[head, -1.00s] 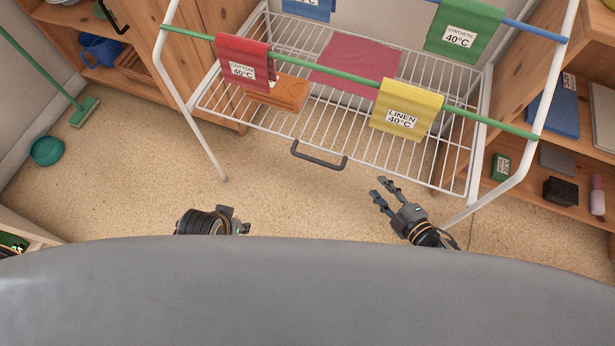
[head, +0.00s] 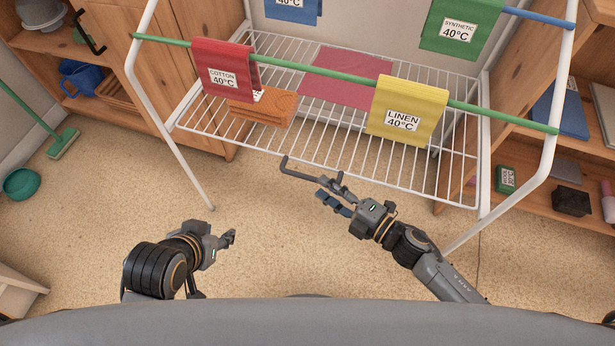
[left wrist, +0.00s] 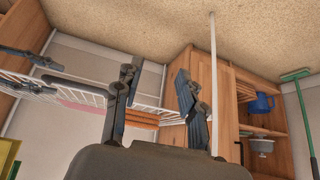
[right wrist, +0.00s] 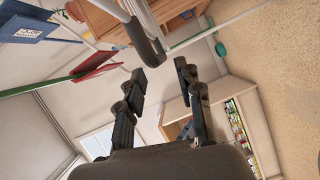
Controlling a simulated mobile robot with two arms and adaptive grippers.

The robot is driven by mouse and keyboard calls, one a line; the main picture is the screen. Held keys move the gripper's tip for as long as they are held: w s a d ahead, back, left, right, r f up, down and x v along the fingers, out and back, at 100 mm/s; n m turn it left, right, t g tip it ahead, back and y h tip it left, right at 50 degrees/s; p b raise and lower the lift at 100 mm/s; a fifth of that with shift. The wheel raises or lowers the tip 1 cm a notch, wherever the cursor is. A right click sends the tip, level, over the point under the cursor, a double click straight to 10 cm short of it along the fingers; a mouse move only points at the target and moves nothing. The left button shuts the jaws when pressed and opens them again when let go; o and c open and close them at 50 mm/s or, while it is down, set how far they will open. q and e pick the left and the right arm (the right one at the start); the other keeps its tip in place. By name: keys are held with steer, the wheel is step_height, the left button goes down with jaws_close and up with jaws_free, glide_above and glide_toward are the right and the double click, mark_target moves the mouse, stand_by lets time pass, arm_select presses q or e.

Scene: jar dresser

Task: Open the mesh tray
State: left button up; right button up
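The mesh tray (head: 330,148) is a white wire rack on a white frame, with a dark grey bar handle (head: 287,167) at its front edge. My right gripper (head: 327,191) is open at the handle's right part, overlapping it in the head view. In the right wrist view the handle (right wrist: 146,42) lies just beyond the open fingertips, not clearly between them; contact cannot be told. My left gripper (head: 229,238) is low and left of the tray, apart from it. Its fingers (left wrist: 155,78) are open and empty in the left wrist view.
Wooden shelves flank the rack. The floor in front is clear.

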mark_target(308, 176)
steer(key=x, duration=0.4)
steer(key=shift+w+a, duration=0.25)
steer(key=shift+a, duration=0.1)
steer(key=shift+b+x, duration=0.3)
steer(key=shift+x, duration=0.5)
arm_select(q)
steer(key=w, duration=0.1)
steer(key=w+r+t, duration=0.1)
steer(key=w+d+t, duration=0.1)
steer(key=shift+w+d+r+h, duration=0.1)
steer(key=shift+w+r+h, duration=0.2)
steer(key=shift+r, duration=0.1)
arm_select(e)
steer(key=shift+d, duration=0.1)
steer(key=shift+c, duration=0.2)
jaws_close()
